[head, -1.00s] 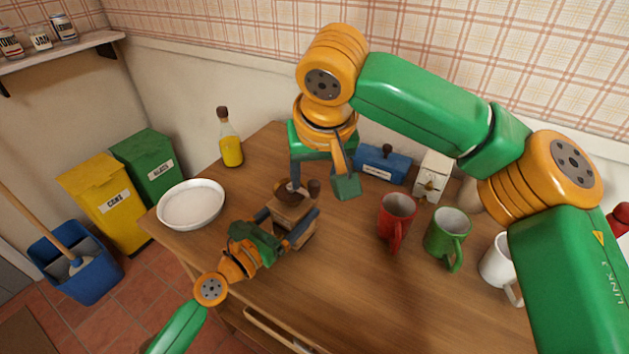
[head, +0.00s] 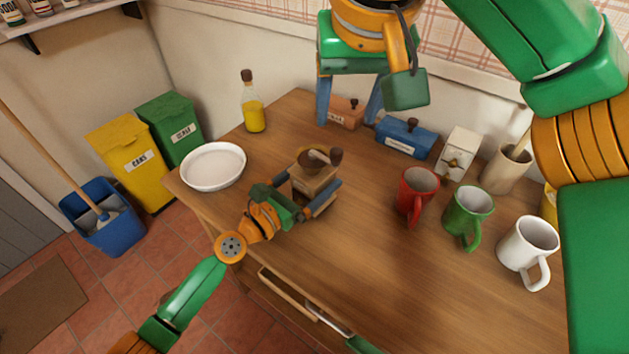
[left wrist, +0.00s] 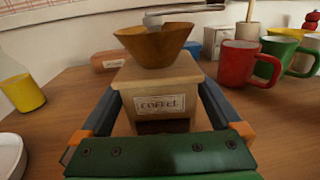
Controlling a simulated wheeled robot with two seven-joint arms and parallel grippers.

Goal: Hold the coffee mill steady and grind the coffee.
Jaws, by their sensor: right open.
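The coffee mill (head: 314,182) stands upright on the wooden table, a pale wooden box with a brown bowl top, a crank and a dark knob (head: 336,156). In the left wrist view the mill's front (left wrist: 160,98) shows a "COFFEE" label. My left gripper (head: 308,200) has one finger along each side of the mill's box and is shut on it. My right gripper (head: 348,112) is open and empty, raised above the back of the table, away from the knob.
A red mug (head: 416,192), green mug (head: 468,212) and white mug (head: 528,250) stand right of the mill. A blue box (head: 407,138), brownish box (head: 346,112), white canister (head: 457,156) and crock (head: 504,172) line the back. A white bowl (head: 213,167) and oil bottle (head: 253,105) are left.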

